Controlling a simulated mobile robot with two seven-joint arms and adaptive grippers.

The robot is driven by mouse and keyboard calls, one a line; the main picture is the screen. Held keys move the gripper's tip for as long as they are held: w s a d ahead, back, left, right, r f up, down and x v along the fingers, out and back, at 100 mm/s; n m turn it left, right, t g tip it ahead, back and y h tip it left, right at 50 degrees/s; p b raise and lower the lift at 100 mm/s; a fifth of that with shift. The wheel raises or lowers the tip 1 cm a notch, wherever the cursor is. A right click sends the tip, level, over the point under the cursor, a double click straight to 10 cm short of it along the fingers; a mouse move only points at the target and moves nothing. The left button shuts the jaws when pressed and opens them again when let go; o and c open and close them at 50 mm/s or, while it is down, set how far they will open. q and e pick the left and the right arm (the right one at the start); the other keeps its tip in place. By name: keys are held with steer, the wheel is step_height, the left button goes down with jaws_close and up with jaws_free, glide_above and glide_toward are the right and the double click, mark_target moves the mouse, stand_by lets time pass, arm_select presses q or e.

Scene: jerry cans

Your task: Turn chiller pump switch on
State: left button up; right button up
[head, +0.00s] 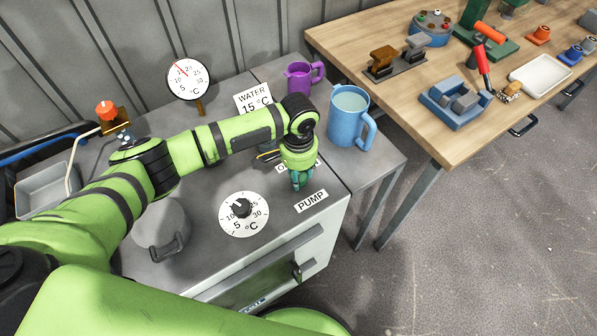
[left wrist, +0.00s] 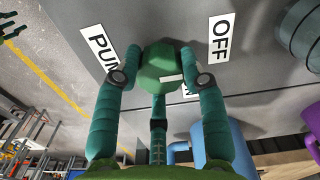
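The chiller (head: 330,225) is a grey box with a PUMP label (head: 311,201) near its front right edge. The PUMP label (left wrist: 101,47) and an OFF label (left wrist: 219,38) also show in the left wrist view. My left gripper (head: 300,184) points down at the chiller top, just behind the PUMP label. In the left wrist view its teal fingers (left wrist: 162,80) are bent inward, partly covering another white label. Teal finger-like parts, probably my right gripper (left wrist: 11,30), show at the wrist view's edge.
A temperature dial (head: 243,214) is left of the PUMP label. A blue mug (head: 347,117), a purple mug (head: 299,79), a WATER sign (head: 254,99) and a round gauge (head: 188,80) stand behind. A wooden workbench (head: 440,145) with tools is at right.

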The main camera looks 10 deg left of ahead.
arm_select(q)
steer(key=shift+s+r+m+p, duration=0.1)
steer(key=shift+m+p, duration=0.65)
steer(key=shift+m, duration=0.35)
steer(key=m+p, duration=0.1)
steer(key=m, duration=0.1)
steer(key=shift+m, duration=0.3)
steer(key=m+p, duration=0.1)
steer(key=m, duration=0.2)
steer(key=shift+m, duration=1.9)
arm_select(e)
steer(key=shift+s+a+r, duration=0.1)
steer(key=shift+s+r, duration=0.1)
steer(key=shift+r, duration=0.45)
steer(key=shift+s+d+r, duration=0.1)
steer(key=shift+s+r, duration=0.15)
steer(key=shift+r, duration=0.45)
steer(key=shift+s+a+r, duration=0.1)
steer(key=shift+s+r, duration=0.1)
steer(key=shift+r, duration=0.45)
arm_select(q)
steer(key=shift+m, duration=0.3)
steer(key=o, duration=1.1)
steer(key=shift+o, duration=0.2)
arm_select(e)
steer(key=shift+s, duration=0.1)
